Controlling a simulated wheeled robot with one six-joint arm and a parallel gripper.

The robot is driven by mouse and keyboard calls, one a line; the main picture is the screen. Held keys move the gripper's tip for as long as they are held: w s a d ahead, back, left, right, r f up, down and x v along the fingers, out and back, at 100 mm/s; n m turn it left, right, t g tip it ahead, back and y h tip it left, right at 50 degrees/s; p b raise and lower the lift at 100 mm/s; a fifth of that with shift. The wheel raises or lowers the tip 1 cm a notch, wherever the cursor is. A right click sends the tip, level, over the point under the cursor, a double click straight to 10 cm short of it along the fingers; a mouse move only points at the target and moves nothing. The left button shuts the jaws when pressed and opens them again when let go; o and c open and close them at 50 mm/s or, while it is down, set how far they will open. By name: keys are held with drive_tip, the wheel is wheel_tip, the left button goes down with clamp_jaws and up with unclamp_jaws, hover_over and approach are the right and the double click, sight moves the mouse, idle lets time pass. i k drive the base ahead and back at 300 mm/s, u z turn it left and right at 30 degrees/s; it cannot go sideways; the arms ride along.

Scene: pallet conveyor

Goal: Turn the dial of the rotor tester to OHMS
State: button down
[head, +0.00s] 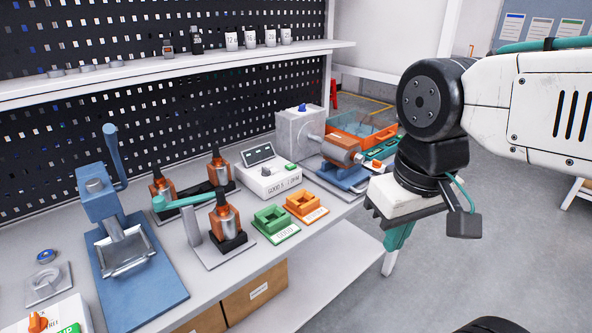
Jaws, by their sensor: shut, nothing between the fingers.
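The rotor tester appears to be the white box (268,177) on the bench, with a sloped top, a small dark display and a green button (291,167). A small grey round knob (267,171) on its top looks like the dial; its pointing direction is too small to read. Lettering on its front starts with "GOOD". My gripper (393,253) is to the right of the tester, off the bench's right end, pointing down. It is shut and empty, and apart from the tester.
Orange and green trays (304,206) (270,223) sit before the tester. Orange rotors on stands (225,222) are left of it. A grey machine (300,130) stands behind right. A blue press (140,270) is at left. A shelf (200,66) runs above. Floor is free at right.

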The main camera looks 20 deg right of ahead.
sight(265, 172)
drive_tip(key=i, duration=0.85)
drive_tip(key=u, duration=0.05)
